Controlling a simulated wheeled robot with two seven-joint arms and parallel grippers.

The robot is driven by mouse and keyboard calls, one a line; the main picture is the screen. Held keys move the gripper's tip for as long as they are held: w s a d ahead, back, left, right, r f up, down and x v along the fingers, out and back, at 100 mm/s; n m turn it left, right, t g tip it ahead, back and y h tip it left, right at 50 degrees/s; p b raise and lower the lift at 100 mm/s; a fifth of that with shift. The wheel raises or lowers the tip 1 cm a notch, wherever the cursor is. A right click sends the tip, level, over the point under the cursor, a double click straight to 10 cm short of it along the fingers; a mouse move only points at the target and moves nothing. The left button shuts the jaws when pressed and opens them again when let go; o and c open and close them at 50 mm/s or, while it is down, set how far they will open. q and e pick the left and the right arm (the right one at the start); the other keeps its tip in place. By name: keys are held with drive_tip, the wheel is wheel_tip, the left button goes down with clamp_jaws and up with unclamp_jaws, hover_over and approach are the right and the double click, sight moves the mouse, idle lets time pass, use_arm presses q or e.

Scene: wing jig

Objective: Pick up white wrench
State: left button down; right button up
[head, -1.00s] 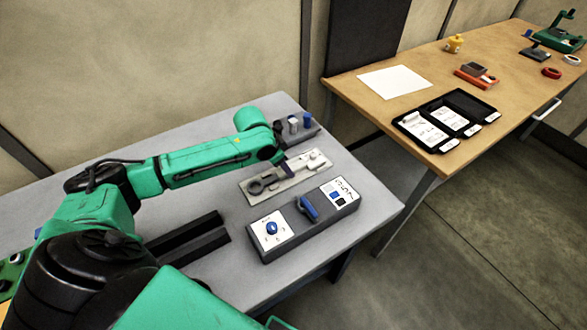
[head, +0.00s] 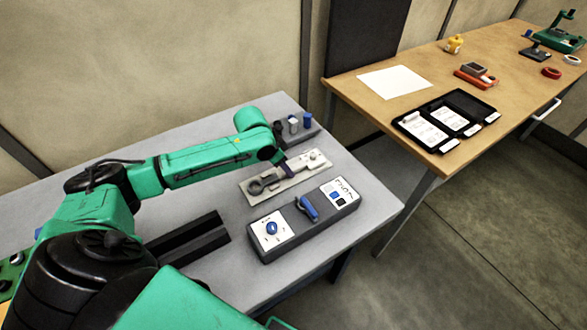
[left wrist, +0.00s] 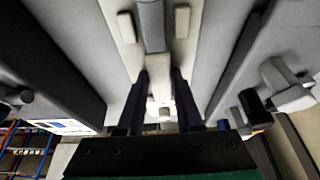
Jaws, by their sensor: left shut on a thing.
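A wrench-like tool lies along a pale board (head: 286,186) on the grey table. Its ring end (head: 256,187) looks grey rather than white in the head view. My left gripper (head: 287,169) reaches down over the middle of the board, its dark fingers low at the tool. In the left wrist view, the grey shaft (left wrist: 151,25) runs between pale pegs toward my left gripper (left wrist: 160,105). The fingers are shut on the tool; the exact contact is partly hidden. The tool appears still at board level. My right gripper is not in view.
A grey box with a blue knob (head: 272,228) and blue handle stands in front of the board. A small block with blue and white pegs (head: 294,125) is behind it. A black rail (head: 188,240) lies left. A wooden table (head: 440,68) with several items is at right.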

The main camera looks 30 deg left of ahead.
use_arm(q)
drive_tip(key=shift+r, duration=0.1)
idle(0.3)
drive_tip(key=shift+w+r, duration=0.1)
drive_tip(key=shift+r, duration=0.2)
wheel_tip(320, 180, up, 19)
drive_tip(key=b, duration=0.1)
drive_tip(key=shift+r, duration=0.15)
idle(0.3)
